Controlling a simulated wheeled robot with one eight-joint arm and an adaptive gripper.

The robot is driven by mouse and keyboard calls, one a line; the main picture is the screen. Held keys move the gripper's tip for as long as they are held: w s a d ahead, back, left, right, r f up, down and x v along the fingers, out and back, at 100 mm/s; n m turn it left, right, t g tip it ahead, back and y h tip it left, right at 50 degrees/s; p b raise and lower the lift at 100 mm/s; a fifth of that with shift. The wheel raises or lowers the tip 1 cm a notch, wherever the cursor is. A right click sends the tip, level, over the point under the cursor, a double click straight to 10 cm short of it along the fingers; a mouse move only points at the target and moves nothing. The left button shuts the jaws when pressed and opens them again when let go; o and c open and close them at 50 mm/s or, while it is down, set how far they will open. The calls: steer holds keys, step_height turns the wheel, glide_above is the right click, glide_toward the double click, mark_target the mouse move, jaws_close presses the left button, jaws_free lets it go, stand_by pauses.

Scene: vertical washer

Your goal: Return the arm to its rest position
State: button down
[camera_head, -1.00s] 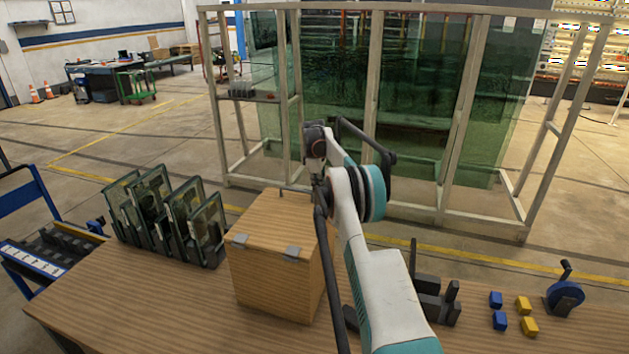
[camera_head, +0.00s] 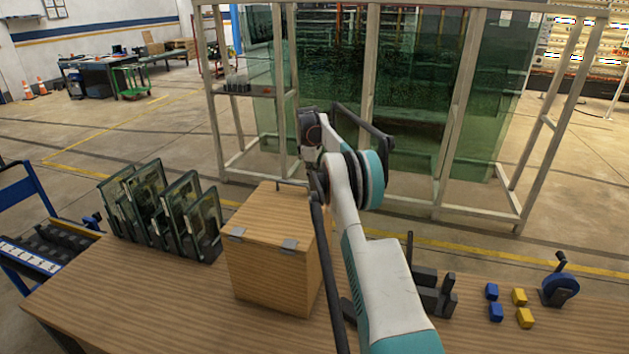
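My white and teal arm (camera_head: 375,260) reaches up from the bottom of the head view, over the table and past the right side of a wooden box (camera_head: 270,270). Its dark far joint (camera_head: 310,128) shows above and behind the box, in front of the glass rack. The fingers of my gripper cannot be made out, so neither its opening nor any held thing shows. The box lid is closed, with two metal hinges on the near side and a thin handle at the back.
The wooden table (camera_head: 150,300) carries upright glass panes (camera_head: 160,205) at left. Black holders (camera_head: 432,290), blue and yellow blocks (camera_head: 519,296) and a blue device (camera_head: 558,288) stand at right. A framed rack (camera_head: 368,110) of green glass stands behind. A blue cart (camera_head: 30,200) is at left.

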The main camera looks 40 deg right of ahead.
steer(key=v, duration=0.8)
steer(key=shift+r, duration=0.15)
